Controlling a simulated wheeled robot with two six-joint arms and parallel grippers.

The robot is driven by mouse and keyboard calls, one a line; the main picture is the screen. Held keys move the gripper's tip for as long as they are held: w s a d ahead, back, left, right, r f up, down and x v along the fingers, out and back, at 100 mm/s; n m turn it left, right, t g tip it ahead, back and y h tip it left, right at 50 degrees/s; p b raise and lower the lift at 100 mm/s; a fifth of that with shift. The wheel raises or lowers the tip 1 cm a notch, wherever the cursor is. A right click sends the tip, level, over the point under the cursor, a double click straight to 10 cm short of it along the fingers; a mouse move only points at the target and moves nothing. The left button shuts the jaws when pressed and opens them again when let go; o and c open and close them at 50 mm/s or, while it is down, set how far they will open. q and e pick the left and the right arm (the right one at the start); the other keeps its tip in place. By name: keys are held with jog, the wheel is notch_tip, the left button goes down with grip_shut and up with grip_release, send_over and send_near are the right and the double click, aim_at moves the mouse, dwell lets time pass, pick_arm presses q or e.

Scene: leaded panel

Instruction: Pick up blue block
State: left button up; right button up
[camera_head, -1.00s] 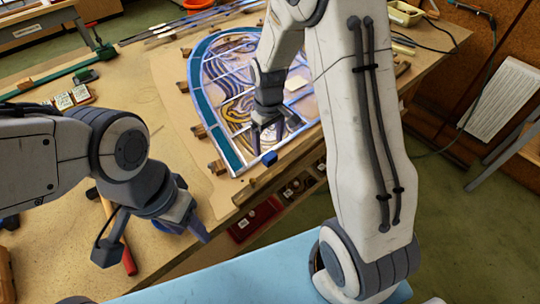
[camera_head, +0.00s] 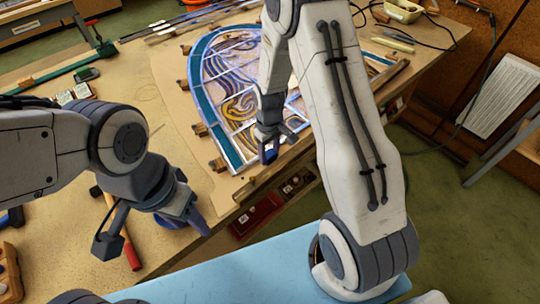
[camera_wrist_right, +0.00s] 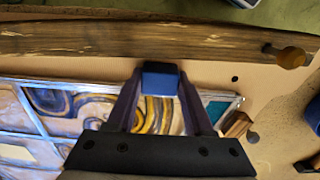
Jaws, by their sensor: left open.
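The blue block (camera_head: 269,153) is small and dark blue, near the front corner of the leaded panel (camera_head: 233,150). In the right wrist view, the blue block (camera_wrist_right: 160,80) sits between the tips of my right gripper (camera_wrist_right: 160,73), with a finger against each side and no clear gap. In the head view my right gripper (camera_head: 268,147) reaches down over it and partly hides it. I cannot tell whether the block is clear of the board. My left gripper (camera_head: 188,212) is open and empty, low over the table at the left of the panel.
A wooden strip (camera_wrist_right: 150,40) runs along the board's edge close beyond the block. Small wooden blocks (camera_head: 200,129) line the panel's left side. A red-handled hammer (camera_head: 131,255) lies near my left gripper.

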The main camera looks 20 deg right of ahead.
grip_shut()
jog(key=shift+r, duration=0.15)
